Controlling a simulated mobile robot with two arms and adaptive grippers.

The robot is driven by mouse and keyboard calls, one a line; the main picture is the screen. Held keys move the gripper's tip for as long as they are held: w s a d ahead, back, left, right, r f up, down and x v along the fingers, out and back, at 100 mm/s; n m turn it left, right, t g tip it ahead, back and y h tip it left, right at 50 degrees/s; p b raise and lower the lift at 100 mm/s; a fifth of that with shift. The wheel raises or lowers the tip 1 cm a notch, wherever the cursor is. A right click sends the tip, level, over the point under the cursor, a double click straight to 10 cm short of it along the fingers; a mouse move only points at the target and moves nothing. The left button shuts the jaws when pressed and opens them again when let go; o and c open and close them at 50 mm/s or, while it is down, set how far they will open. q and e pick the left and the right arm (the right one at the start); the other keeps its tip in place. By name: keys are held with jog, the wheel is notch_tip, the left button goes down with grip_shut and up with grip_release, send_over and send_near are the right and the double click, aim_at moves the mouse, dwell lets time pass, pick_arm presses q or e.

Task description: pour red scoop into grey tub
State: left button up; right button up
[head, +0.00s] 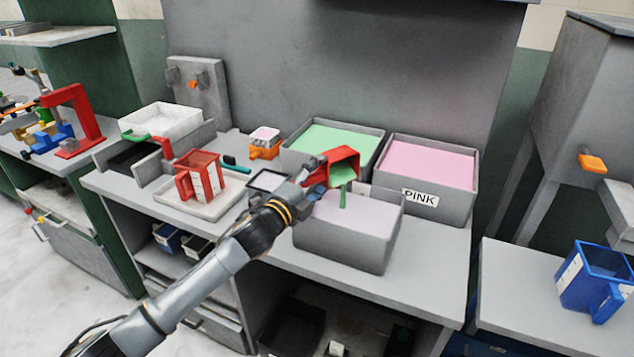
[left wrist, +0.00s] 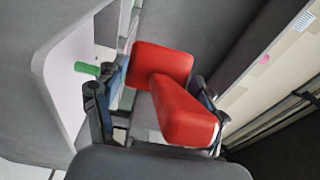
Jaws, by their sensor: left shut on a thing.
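The red scoop (head: 343,157) is held in the air above the front grey tub (head: 345,240), tilted with its mouth toward the right. Light green shows inside its mouth; I cannot tell whether any of it is falling. My left gripper (head: 311,184) is shut on the scoop's red handle, which fills the left wrist view (left wrist: 182,108) between the fingers. The front tub holds a pale lilac-grey fill. A green handle (head: 343,195) stands up at the tub, below the scoop, and also shows in the left wrist view (left wrist: 87,68). My right gripper is not in view.
Behind stand a tub of green fill (head: 330,140) and a tub of pink fill (head: 430,165) labelled PINK. A red jug (head: 198,175) stands on a pale tray to the left. A blue jug (head: 595,275) is on the right bench. The bench's front edge is close to the front tub.

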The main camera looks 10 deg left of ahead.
pick_arm(q)
jog(key=shift+s+d+f+m+h+b, duration=0.2)
jog(key=shift+m+h+b, duration=0.1)
jog(key=shift+m+b, duration=0.6)
jog(key=shift+s+d+r+m+t+h+b, duration=0.15)
jog(key=shift+s+d+m+t+h+b, duration=0.1)
jog(key=shift+m+b, duration=0.75)
jog(key=shift+s+d+r+m+t+h+b, duration=0.15)
jog(key=shift+m+t+h+b, duration=0.1)
jog(key=shift+m+b, duration=0.7)
